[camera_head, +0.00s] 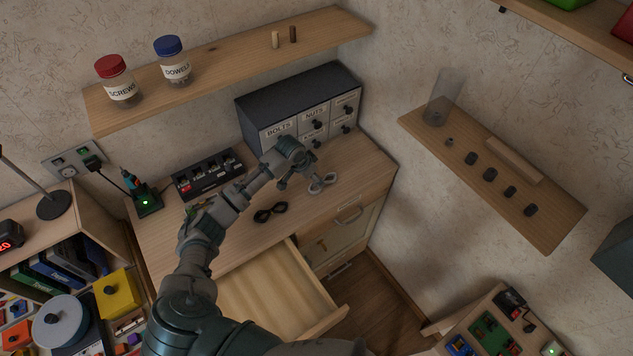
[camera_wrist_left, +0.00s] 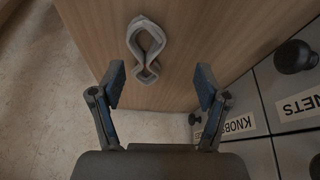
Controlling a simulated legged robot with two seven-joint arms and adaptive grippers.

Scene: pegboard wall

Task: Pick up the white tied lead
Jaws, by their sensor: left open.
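The white tied lead (camera_head: 323,183) lies on the wooden desktop (camera_head: 346,202) near its right end. It is a pale figure-eight loop. In the left wrist view, the white tied lead (camera_wrist_left: 146,48) lies just beyond my fingertips, a little left of centre. My left gripper (camera_head: 300,178) is above the desk beside the lead, apart from it. In the left wrist view, the left gripper (camera_wrist_left: 160,85) is open with nothing between its fingers. A similar black tied lead (camera_head: 270,212) lies on the desktop to the left. My right gripper is not in view.
A cabinet of small labelled drawers (camera_head: 300,108) stands behind the lead, close to my gripper. A black rack (camera_head: 208,174) stands further left. A wall shelf (camera_head: 235,65) with two jars is above. An open drawer (camera_head: 275,295) sticks out below the desktop.

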